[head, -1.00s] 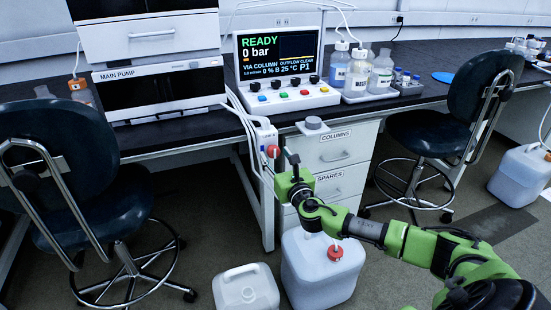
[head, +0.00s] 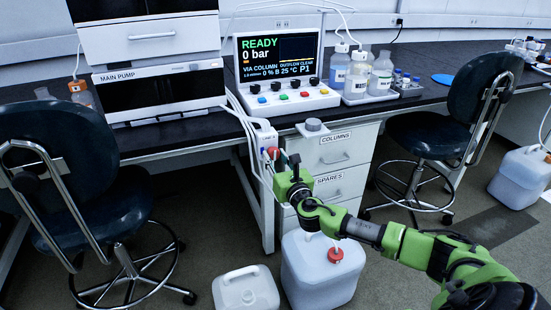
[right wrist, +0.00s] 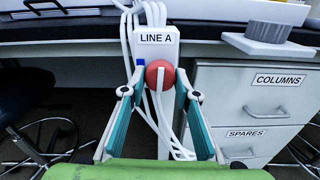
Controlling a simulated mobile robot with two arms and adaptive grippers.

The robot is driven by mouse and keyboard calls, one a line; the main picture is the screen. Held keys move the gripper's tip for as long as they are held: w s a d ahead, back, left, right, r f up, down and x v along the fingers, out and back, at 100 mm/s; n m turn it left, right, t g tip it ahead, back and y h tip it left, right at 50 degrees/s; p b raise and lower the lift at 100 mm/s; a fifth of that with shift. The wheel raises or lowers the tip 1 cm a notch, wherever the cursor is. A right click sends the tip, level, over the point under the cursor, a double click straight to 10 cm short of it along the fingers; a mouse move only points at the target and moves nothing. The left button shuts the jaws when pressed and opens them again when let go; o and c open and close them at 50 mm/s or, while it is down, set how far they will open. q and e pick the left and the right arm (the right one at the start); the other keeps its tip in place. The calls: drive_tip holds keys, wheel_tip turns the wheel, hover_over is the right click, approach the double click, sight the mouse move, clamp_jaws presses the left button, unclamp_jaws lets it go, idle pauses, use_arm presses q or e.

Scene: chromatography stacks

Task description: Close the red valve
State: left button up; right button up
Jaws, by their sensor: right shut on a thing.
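The red valve (right wrist: 152,72) is a round red knob with a narrow white bar running down its front. It sits on the white LINE A block (right wrist: 172,42) at the bench's front edge. In the head view the red valve (head: 272,153) is partly covered by my right gripper (head: 279,158). In the right wrist view my right gripper (right wrist: 160,76) is shut on the valve, one fingertip at each side of the knob. The white bar points down between the fingers. My left gripper is not in view.
White tubes (right wrist: 133,40) run around the LINE A block. A white canister (head: 310,275) stands below the arm. The control panel (head: 285,75) reads READY, 0 bar.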

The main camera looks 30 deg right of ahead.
drive_tip(key=m, duration=0.4)
drive_tip(key=shift+m, duration=0.4)
drive_tip(key=m, duration=0.4)
drive_tip(key=shift+m+b, duration=0.3)
drive_tip(key=shift+b, duration=0.05)
drive_tip(key=m, duration=0.4)
drive_tip(key=shift+r, duration=0.1)
drive_tip(key=shift+m+p, duration=0.45)
drive_tip(key=shift+m, duration=1.45)
drive_tip(key=o, duration=1.1)
drive_tip(key=shift+s+a, duration=0.1)
